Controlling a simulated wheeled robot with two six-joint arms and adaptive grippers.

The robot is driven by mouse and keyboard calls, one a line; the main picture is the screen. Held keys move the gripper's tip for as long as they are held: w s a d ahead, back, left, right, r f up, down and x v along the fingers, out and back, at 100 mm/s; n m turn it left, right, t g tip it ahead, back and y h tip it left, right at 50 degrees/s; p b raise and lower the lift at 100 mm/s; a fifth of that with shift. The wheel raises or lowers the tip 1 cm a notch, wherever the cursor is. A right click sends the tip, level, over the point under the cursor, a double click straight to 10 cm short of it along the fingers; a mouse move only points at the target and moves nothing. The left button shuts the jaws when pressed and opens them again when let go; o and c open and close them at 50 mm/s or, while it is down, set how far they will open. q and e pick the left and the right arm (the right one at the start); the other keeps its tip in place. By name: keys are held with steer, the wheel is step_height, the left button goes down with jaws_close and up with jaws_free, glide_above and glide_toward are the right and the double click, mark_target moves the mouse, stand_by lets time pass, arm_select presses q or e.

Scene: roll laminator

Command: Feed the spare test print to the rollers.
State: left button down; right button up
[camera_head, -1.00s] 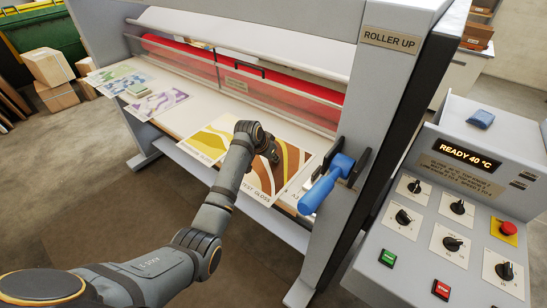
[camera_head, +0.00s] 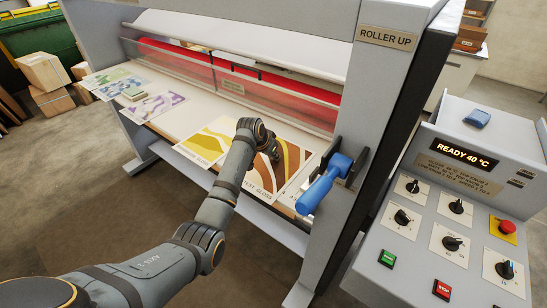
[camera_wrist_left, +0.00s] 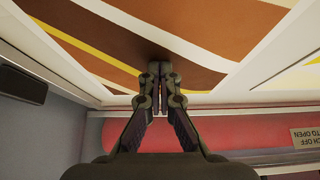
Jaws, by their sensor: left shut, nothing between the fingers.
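A brown, orange and white print (camera_head: 291,160) lies flat on the laminator's feed table, right of its middle. Its front margin carries lettering that seems to read "TEST GLOSS". My left gripper (camera_head: 274,155) is over this print, its fingers partly hidden by my wrist. In the left wrist view my left gripper (camera_wrist_left: 160,82) is shut and empty, its tips at or just above the brown print (camera_wrist_left: 110,45); contact is hard to judge. The red roller (camera_head: 180,32) runs behind a clear guard (camera_head: 175,65); red also shows in the wrist view (camera_wrist_left: 230,130). My right gripper is out of view.
A yellow print (camera_head: 205,142) lies just left of the brown one. Purple (camera_head: 158,103) and green (camera_head: 108,78) prints lie farther left. A blue-handled lever (camera_head: 322,185) stands by the right frame, under a "ROLLER UP" plate (camera_head: 386,38). The control panel (camera_head: 440,205) reads "READY 40 °C".

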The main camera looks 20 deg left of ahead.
mark_target(291, 146)
arm_select(q)
steer(key=w+b, duration=0.1)
steer(key=w+d+b, duration=0.1)
steer(key=w+b, duration=0.1)
steer(key=w, duration=0.1)
steer(key=shift+d+f, duration=0.2)
steer(key=shift+f, duration=0.2)
steer(key=shift+w+d+r+b, duration=0.1)
steer(key=shift+w+b, duration=0.05)
steer(key=shift+b, duration=0.2)
steer(key=shift+r, duration=0.15)
steer(key=shift+w, duration=0.1)
steer(key=w+b, duration=0.1)
steer(key=b, duration=0.1)
steer(key=w+d+b, duration=0.1)
steer(key=w+b, duration=0.1)
steer(key=b, duration=0.1)
steer(key=w+b, duration=0.1)
steer(key=b, duration=0.1)
steer(key=shift+w+d, duration=0.15)
steer(key=shift+d, duration=0.15)
steer(key=shift+w+b, duration=0.1)
steer(key=shift+b, duration=0.2)
steer(key=shift+r, duration=0.1)
